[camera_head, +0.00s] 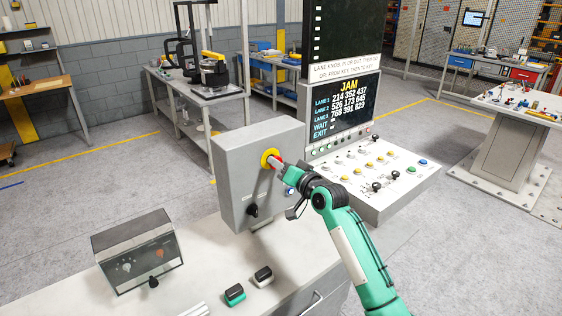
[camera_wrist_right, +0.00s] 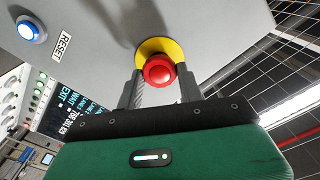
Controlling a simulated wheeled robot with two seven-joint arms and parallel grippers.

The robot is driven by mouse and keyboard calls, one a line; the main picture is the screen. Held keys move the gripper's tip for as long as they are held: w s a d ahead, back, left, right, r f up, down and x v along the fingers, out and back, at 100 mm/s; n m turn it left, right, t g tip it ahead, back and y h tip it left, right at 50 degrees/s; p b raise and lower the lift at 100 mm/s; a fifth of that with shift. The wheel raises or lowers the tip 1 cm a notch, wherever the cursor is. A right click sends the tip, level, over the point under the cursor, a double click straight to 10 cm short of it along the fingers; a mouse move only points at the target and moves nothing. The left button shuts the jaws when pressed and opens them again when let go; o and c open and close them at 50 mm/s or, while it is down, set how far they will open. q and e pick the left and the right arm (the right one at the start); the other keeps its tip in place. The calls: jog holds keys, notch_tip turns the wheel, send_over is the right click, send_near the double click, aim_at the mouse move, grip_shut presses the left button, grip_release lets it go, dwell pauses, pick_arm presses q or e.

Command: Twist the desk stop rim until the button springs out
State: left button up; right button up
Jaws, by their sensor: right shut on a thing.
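The desk stop is a red mushroom button on a yellow round base (camera_head: 268,158), on the front face of a grey upright box (camera_head: 240,190). In the right wrist view the red button (camera_wrist_right: 159,69) sits between my two gripper fingers, with the yellow base (camera_wrist_right: 155,47) behind it. My right gripper (camera_head: 277,163) reaches the button from the right. Its jaws (camera_wrist_right: 158,88) are shut on the red rim, one finger on each side. Whether the button is in or out is hard to tell. My left gripper is not in view.
A blue button (camera_wrist_right: 31,30) labelled RESET and a black knob (camera_head: 252,210) are on the same box. A sloped console (camera_head: 375,180) with a JAM screen (camera_head: 342,108) stands behind. A small control box (camera_head: 138,250) and two switches (camera_head: 234,294) sit on the white desk (camera_head: 190,285).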

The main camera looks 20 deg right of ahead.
jog(key=shift+m+p, duration=0.45)
jog(key=shift+m, duration=0.55)
jog(key=o, duration=1)
jog(key=shift+w, duration=0.1)
jog(key=b+v, duration=0.4)
jog(key=v, duration=1)
jog(key=shift+b, duration=0.3)
jog(key=shift+w, duration=0.1)
